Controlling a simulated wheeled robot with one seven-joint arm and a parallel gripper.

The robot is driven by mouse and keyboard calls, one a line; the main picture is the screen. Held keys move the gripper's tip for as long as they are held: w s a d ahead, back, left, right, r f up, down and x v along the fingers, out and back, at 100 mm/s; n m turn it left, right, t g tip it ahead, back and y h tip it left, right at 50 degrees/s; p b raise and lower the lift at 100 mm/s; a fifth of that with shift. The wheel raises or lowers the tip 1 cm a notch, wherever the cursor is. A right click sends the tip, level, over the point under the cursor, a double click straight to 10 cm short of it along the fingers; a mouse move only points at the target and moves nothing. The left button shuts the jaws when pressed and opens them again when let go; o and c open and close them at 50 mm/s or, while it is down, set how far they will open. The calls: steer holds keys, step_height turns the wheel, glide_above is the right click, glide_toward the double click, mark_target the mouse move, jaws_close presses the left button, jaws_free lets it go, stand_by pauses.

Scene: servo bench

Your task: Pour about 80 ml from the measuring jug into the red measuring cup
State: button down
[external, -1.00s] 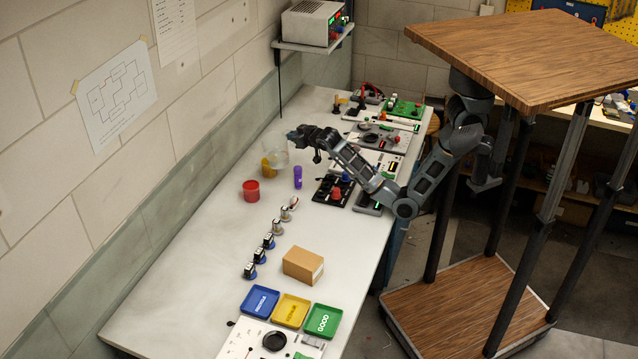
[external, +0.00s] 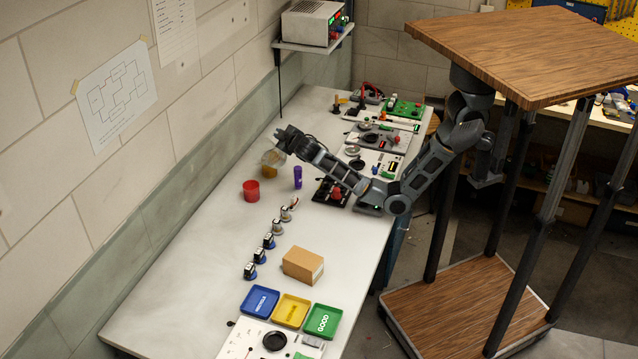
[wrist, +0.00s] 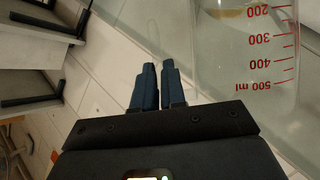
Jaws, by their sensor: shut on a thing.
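My gripper (external: 281,140) is shut on the clear measuring jug (external: 268,157), at the back-left of the bench. The wrist view shows the fingers (wrist: 157,82) close together and the jug wall (wrist: 238,60) with red marks up to 500 ml. A little yellowish liquid (wrist: 232,13) shows near the 200 mark. The part of the jug between the fingers cannot be made out. In the external view the jug is held above the bench and looks tilted. The red measuring cup (external: 251,191) stands upright on the bench, nearer the camera, apart from the jug.
A purple cylinder (external: 298,177) stands to the right. Several small servos (external: 268,241) form a row nearer the camera, beside a cardboard box (external: 303,265). The bench left of the red cup is clear.

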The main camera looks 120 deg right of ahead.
mark_target(271, 139)
steer(key=shift+w+a+r+n+h, duration=0.2)
steer(key=shift+w+n+h, duration=0.1)
steer(key=shift+w+n, duration=0.2)
steer(key=shift+w+a+n+g+h, duration=0.3)
steer(key=shift+w+n, duration=0.35)
steer(key=shift+n, duration=0.05)
stand_by(0.6)
steer(key=shift+w+a+f+n+g+h, duration=0.15)
steer(key=shift+w+a+n+h, duration=0.1)
steer(key=shift+w+n, duration=0.25)
steer(key=shift+w+a+n+g+h, duration=0.15)
steer(key=shift+w+a+n+h, duration=0.1)
steer(key=shift+w+n, duration=0.2)
stand_by(2.3)
steer(key=s+m, duration=0.1)
steer(key=s+d+m+y, duration=0.1)
steer(key=s+m+t, duration=0.1)
steer(key=shift+s+d+m+y, duration=0.3)
steer(key=shift+s+d+m, duration=0.05)
steer(key=shift+s+d, duration=0.05)
steer(key=shift+s+d+f+m+t+y, duration=0.1)
steer(key=shift+s+d+m+t+y, duration=0.15)
steer(key=shift+s+m, duration=0.2)
steer(key=shift+s+d+f+m+t+y, duration=0.15)
steer(key=shift+s+m+y, duration=0.15)
steer(key=shift+m, duration=0.15)
steer(key=shift+s, duration=0.1)
stand_by(0.9)
